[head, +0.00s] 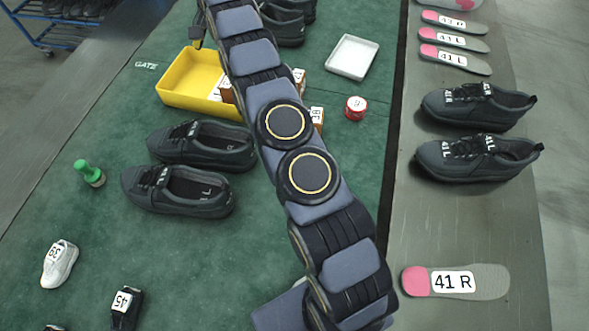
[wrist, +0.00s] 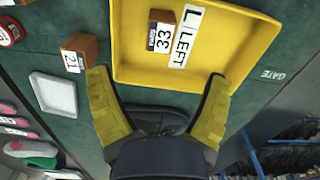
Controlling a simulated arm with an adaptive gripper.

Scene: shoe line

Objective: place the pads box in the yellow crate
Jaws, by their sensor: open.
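The yellow crate (head: 180,98) stands on the green mat at upper left in the head view and fills the top of the wrist view (wrist: 255,62). A small brown box tagged 33 (wrist: 160,14) is inside it; in the head view a brown box (head: 228,96) shows at its right end, partly behind my arm. The tag's small print is unreadable, so I cannot tell whether it is the pads box. My gripper (wrist: 160,80) is open, its fingers apart over the crate's edge, with nothing between the tips. The head view does not show its fingers clearly.
A brown box tagged 21 (wrist: 88,46) stands outside the crate, near a white tray (wrist: 54,94). Another brown box (head: 317,117) and a red tin (head: 355,108) are right of my arm. Dark shoes (head: 185,190) lie in front of the crate.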

